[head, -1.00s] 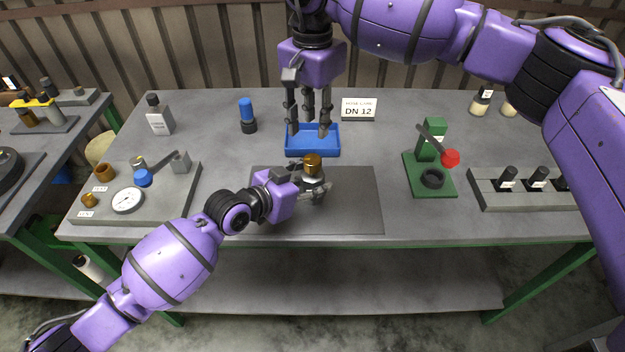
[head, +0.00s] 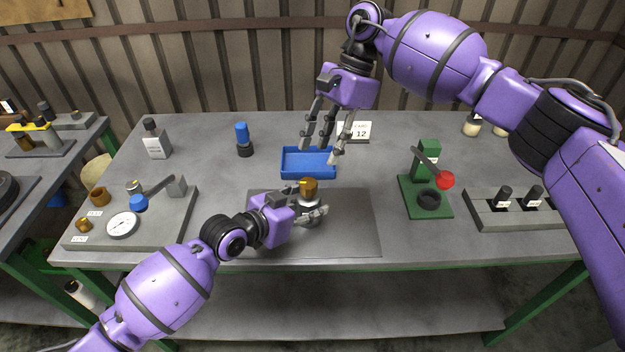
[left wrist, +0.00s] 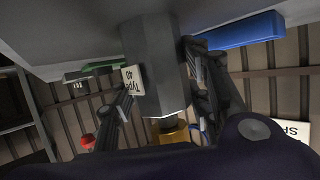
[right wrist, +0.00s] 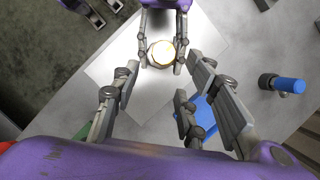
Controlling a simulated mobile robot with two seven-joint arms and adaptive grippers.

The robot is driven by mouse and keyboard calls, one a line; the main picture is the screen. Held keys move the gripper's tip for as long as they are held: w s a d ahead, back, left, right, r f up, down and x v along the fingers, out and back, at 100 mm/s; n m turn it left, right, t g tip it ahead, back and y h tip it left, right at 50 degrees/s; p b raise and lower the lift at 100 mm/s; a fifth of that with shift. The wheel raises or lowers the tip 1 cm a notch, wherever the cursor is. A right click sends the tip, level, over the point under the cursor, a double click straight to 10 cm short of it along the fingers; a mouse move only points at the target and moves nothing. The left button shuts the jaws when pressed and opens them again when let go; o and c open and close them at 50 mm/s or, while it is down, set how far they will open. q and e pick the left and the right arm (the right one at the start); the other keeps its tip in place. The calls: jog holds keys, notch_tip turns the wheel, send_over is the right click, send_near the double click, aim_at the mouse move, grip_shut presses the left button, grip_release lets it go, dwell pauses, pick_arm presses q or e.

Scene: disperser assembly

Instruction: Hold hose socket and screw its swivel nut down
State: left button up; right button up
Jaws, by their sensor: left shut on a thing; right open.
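A grey socket body (head: 310,221) stands upright on the dark mat, with a brass swivel nut (head: 309,186) on top. My left gripper (head: 314,212) is shut around the socket body from the left side. In the left wrist view the grey body (left wrist: 153,60) with a "Type 40" label sits between the fingers, and the brass nut (left wrist: 172,131) shows past it. My right gripper (head: 320,148) is open and empty, tilted, behind and above the nut and over the blue tray. In the right wrist view the nut (right wrist: 160,54) lies ahead of the spread fingers.
The blue tray (head: 312,174) lies behind the mat (head: 355,235). A green press with a red knob (head: 445,180) stands right, a gauge plate (head: 165,225) left. A blue-topped part (head: 243,138) and a bottle (head: 154,140) stand back left. The mat's right part is clear.

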aim_at(312, 183)
jog(key=x, duration=0.9)
jog(key=shift+f, duration=0.15)
jog(key=shift+d, duration=0.1)
jog(key=c, duration=1)
